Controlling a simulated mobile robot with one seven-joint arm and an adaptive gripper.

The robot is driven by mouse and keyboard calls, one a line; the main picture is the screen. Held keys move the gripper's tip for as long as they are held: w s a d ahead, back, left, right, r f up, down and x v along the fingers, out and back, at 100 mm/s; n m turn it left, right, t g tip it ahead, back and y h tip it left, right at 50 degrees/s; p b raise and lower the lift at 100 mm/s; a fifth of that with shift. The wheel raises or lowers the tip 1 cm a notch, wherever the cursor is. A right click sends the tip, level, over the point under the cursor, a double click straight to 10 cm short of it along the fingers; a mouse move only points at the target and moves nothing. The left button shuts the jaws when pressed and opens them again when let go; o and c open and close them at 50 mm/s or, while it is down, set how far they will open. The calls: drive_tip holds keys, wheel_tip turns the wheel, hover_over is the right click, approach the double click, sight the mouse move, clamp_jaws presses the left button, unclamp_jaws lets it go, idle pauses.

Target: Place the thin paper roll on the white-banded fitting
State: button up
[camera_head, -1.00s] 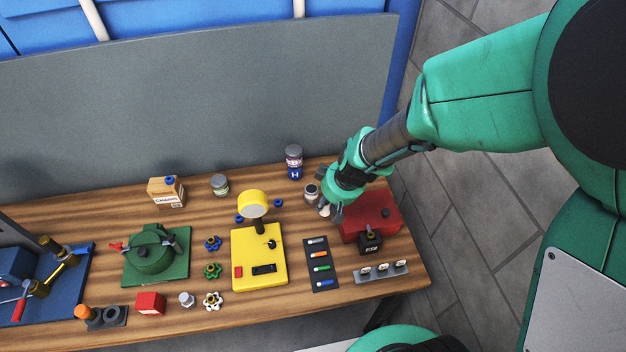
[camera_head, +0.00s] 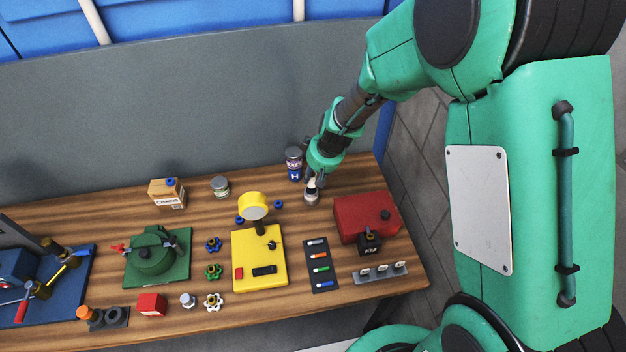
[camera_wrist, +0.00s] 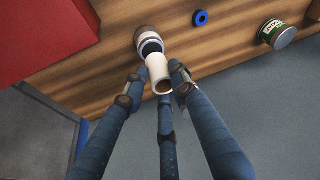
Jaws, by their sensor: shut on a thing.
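The thin paper roll (camera_wrist: 160,73) is a white hollow tube held between my gripper's fingertips (camera_wrist: 157,84) in the wrist view. The white-banded fitting (camera_wrist: 143,36) shows just beyond the roll, with a pale band, a brownish body and a dark top. The roll's far end overlaps the fitting's dark top in this view; I cannot tell whether they touch. In the head view my gripper (camera_head: 315,181) is right over the fitting (camera_head: 311,198), which stands upright on the bench. The roll is mostly hidden there by the fingers.
A blue-labelled jar (camera_head: 293,165) stands close left of my gripper. A red box (camera_head: 362,213) lies to the right and nearer. A green-labelled can (camera_head: 220,186), a yellow unit (camera_head: 259,270) and a blue ring (camera_wrist: 201,18) are farther left. The grey back panel (camera_head: 200,115) rises behind.

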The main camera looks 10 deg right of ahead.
drive_tip(key=shift+w, duration=0.35)
drive_tip(key=shift+f, duration=0.1)
drive_tip(key=shift+f, duration=1.7)
drive_tip(key=shift+f+b, duration=0.1)
drive_tip(key=shift+b, duration=0.25)
drive_tip(key=o, duration=0.8)
drive_tip(key=shift+r, duration=0.2)
drive_tip(key=shift+r, duration=0.3)
drive_tip(key=p+v, duration=0.1)
drive_tip(key=v, duration=1)
drive_tip(key=shift+s+r, duration=0.1)
drive_tip(key=shift+r, duration=0.05)
